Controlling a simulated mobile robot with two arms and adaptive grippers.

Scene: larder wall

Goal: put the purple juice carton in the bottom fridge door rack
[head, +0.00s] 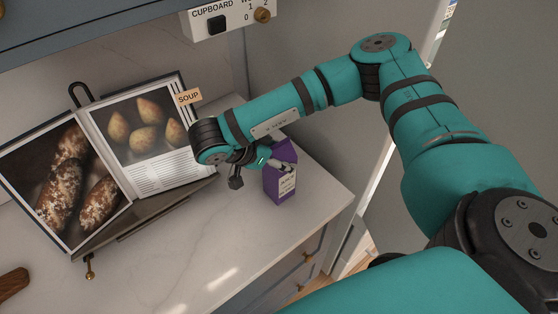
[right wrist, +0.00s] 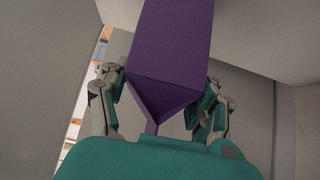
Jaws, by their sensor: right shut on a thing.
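The purple juice carton (head: 280,177) stands near the right end of the marble counter in the head view. It has a pale label on its front. My right gripper (head: 262,168) is at the carton's upper part, shut on it. In the right wrist view the purple carton (right wrist: 172,55) fills the space between the two fingers of my right gripper (right wrist: 160,100). I cannot tell whether the carton's base touches the counter. My left gripper is not in view. The fridge door rack is not clearly seen.
An open cookbook (head: 140,135) with a SOUP tab (head: 188,97) stands on the counter left of the carton. The marble counter (head: 215,255) in front is clear. A cupboard label panel (head: 225,18) hangs above. A wooden handle (head: 14,283) shows at lower left.

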